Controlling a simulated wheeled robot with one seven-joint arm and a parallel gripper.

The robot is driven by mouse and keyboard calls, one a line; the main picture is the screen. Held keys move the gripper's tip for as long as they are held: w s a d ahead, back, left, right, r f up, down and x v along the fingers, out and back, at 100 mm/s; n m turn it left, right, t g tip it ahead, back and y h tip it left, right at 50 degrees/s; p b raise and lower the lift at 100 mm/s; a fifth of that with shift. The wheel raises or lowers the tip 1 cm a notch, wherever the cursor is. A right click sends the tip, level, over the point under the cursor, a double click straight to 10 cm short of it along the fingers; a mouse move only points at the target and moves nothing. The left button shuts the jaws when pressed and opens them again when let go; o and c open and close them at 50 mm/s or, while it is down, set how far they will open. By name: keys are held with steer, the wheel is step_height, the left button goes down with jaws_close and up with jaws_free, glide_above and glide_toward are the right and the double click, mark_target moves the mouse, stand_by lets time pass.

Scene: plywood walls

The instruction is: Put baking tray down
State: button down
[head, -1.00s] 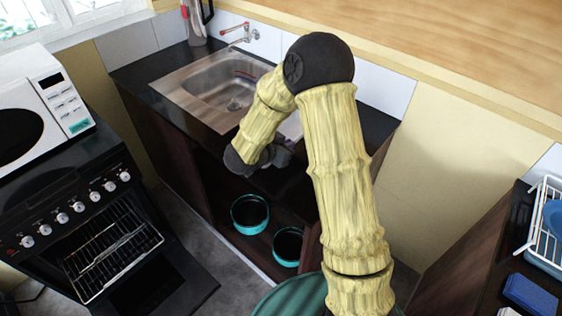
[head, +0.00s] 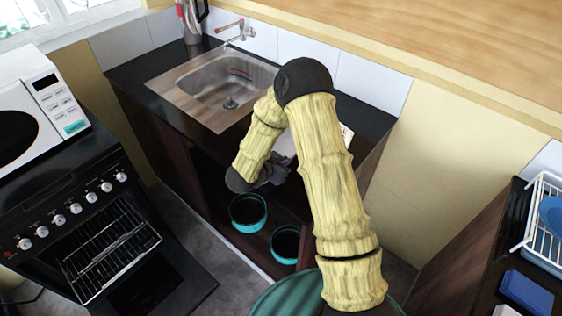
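My gripper (head: 278,170) shows only as a small grey part at the end of my bent arm, by the front edge of the sink counter and above the open cabinet. Its fingers are hidden or too small to make out, so I cannot tell whether it is open or shut. A pale flat piece (head: 347,134) shows beside my arm at the counter. It is mostly covered by the arm, and I cannot tell whether it is the baking tray. No baking tray is clearly visible elsewhere.
The black counter (head: 130,75) holds a steel sink (head: 205,112). Two teal pots (head: 248,225) (head: 285,258) stand in the open cabinet below. At left, the oven (head: 70,215) is open with a wire rack (head: 110,258). A dish rack (head: 540,235) stands at right.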

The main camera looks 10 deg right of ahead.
steer(key=shift+a, duration=0.1)
steer(key=shift+f, duration=0.2)
steer(key=c, duration=1.6)
jaws_free()
steer(key=shift+c, duration=0.2)
steer(key=shift+r, duration=0.15)
steer(key=shift+s+r, duration=0.1)
steer(key=shift+r, duration=0.1)
steer(key=b+v, duration=0.1)
steer(key=v, duration=1)
steer(key=shift+s+a, duration=0.3)
steer(key=shift+a, duration=0.05)
